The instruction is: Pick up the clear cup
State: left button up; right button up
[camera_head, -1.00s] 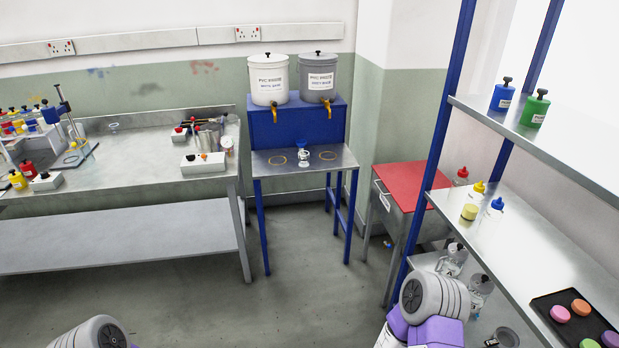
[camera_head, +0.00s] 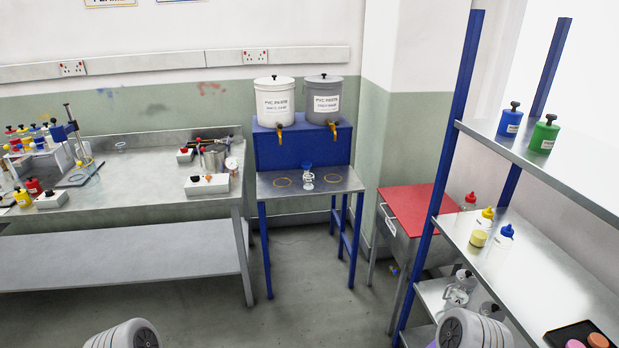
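A small clear vessel with a blue upper part (camera_head: 306,176) stands upright on the steel top of the blue stand (camera_head: 268,188), between two yellow rings. It is too small for me to tell whether it is a cup or a bottle. Other clear vessels (camera_head: 458,292) stand on the lower shelf at the right, partly hidden by the rack and my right arm. Only grey rounded links of my two arms show at the bottom edge. Neither gripper is in view.
Two labelled tanks, white (camera_head: 275,100) and grey (camera_head: 322,98), with taps sit above the stand. A workbench (camera_head: 130,200) is at the left, a red-topped cabinet (camera_head: 415,207) right of the stand, and a blue-posted rack (camera_head: 437,190) at the right. The floor before the stand is clear.

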aim_at(309, 181)
jog(key=i, duration=2.45)
jog(key=u, duration=3.2)
jog(key=k, duration=0.6)
jog(key=z, duration=1.5)
